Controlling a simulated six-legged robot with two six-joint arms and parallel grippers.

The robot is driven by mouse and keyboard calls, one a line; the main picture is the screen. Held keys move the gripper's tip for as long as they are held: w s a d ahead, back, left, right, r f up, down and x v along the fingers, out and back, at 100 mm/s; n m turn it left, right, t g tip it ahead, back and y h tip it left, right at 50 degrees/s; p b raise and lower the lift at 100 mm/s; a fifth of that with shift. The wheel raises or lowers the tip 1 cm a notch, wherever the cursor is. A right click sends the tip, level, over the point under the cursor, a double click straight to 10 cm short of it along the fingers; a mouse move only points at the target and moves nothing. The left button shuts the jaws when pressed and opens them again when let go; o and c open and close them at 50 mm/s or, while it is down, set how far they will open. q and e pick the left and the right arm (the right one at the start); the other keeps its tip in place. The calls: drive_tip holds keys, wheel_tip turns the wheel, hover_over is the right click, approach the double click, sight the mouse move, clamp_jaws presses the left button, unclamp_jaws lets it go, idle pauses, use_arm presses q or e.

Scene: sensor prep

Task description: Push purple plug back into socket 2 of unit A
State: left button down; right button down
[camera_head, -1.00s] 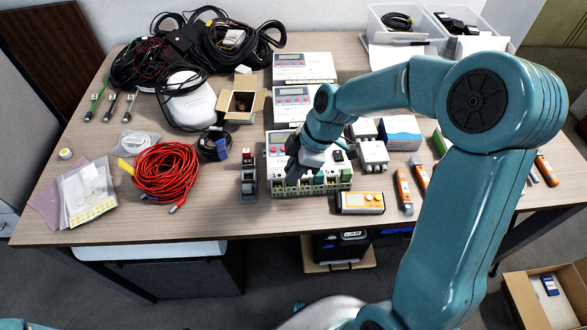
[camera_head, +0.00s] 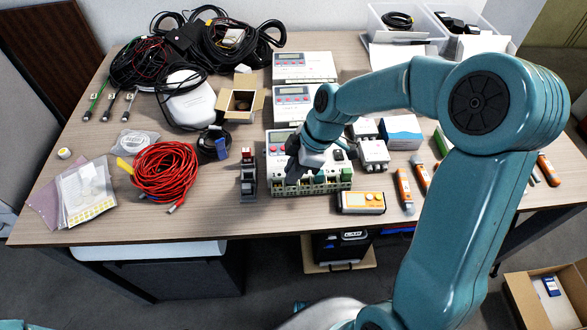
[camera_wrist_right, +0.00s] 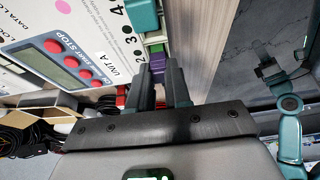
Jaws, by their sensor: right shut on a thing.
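A bit of purple, the purple plug (camera_wrist_right: 154,48), shows right at the fingertips. How deep it sits is hidden.
A green plug (camera_head: 322,174) sits in the row just right of my gripper. An orange-and-white meter (camera_head: 361,202) lies at the front right. Two similar units stand behind unit A.

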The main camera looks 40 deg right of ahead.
drive_tip(key=shift+f+b, duration=0.2)
drive_tip(key=shift+b, duration=0.15)
idle(0.7)
drive_tip(key=c, duration=0.8)
unclamp_jaws()
drive_tip(key=shift+r+p, duration=2.35)
drive_tip(key=shift+r, duration=1.2)
drive_tip(key=shift+s, duration=0.15)
